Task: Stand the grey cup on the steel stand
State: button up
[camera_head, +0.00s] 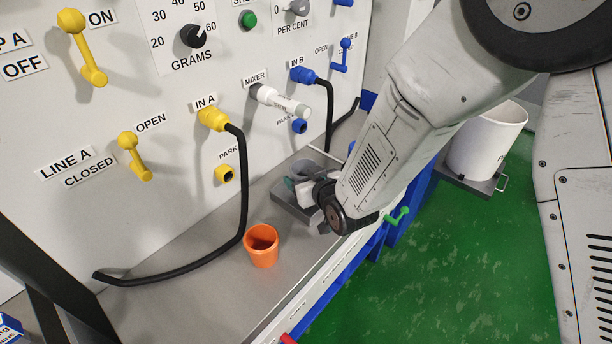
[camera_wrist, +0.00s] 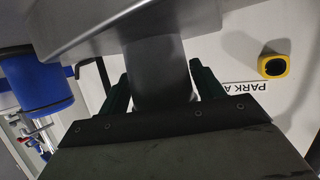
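The grey cup (camera_head: 301,170) is mostly hidden behind my gripper in the head view. In the wrist view the cup (camera_wrist: 160,72) lies between the two dark green fingers, which appear to touch it on both sides. My gripper (camera_head: 290,184) reaches in from the right, low over the bench. The steel stand (camera_head: 291,206) is a grey block on the bench under the cup. In the wrist view a grey slab, which looks like the stand (camera_wrist: 95,32), meets the far end of the cup. I cannot tell whether the cup rests on it or hangs just above.
An orange cup (camera_head: 262,246) stands on the bench to the left of the stand. A black hose (camera_head: 242,190) curves down from IN A onto the bench. The white mixer nozzle (camera_head: 280,101) projects above. A white drum (camera_head: 485,143) stands at the right.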

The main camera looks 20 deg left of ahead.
jog(key=shift+o, duration=0.6)
jog(key=shift+r, duration=0.1)
jog(key=shift+s+d+r, duration=0.1)
jog(key=shift+d+r, duration=0.05)
jog(key=shift+r, duration=0.05)
jog(key=v, duration=1.1)
jog(key=shift+s+d, duration=0.3)
jog(key=shift+w, duration=0.1)
